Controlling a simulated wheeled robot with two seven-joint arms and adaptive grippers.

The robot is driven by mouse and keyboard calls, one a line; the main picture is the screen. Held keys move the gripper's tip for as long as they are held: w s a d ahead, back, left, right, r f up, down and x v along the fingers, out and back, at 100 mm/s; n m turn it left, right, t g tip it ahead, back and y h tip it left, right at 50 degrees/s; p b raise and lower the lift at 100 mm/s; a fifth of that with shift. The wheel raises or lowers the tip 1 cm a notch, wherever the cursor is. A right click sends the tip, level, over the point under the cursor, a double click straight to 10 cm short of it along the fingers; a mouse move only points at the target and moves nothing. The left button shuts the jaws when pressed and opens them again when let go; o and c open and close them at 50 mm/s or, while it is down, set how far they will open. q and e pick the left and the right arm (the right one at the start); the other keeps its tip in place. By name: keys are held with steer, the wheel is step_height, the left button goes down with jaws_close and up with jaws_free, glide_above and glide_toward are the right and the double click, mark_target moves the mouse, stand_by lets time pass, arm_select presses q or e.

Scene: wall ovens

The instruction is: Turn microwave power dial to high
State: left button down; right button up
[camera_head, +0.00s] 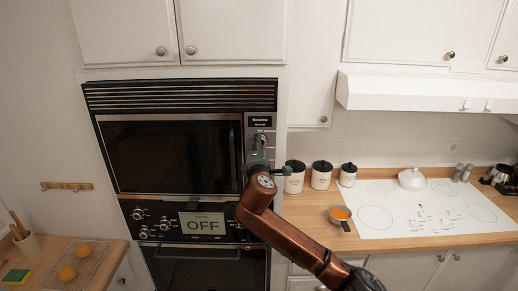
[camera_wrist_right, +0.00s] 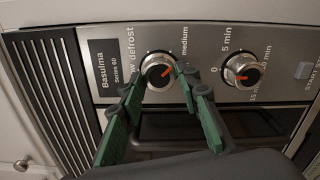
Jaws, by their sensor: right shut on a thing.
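The microwave (camera_head: 170,155) is the upper unit in the wall. Its power dial (camera_wrist_right: 158,69) is a round silver knob on the control panel, with "defrost" and "medium" printed around it. The dial's orange pointer mark slants to the upper right in the right wrist view, below the "medium" print; the high mark is not visible. My right gripper (camera_wrist_right: 160,82) has its green fingers on either side of the dial and is shut on it. In the head view the right gripper (camera_head: 258,148) is at the panel, and the arm hides part of it. My left gripper is not in view.
A second silver dial, the timer (camera_wrist_right: 242,71), sits beside the power dial.

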steer(key=shift+m+b, duration=0.7)
steer(key=shift+m, duration=3.6)
steer(key=o, duration=1.2)
steer(key=shift+c, duration=0.2)
steer(key=s, duration=1.2)
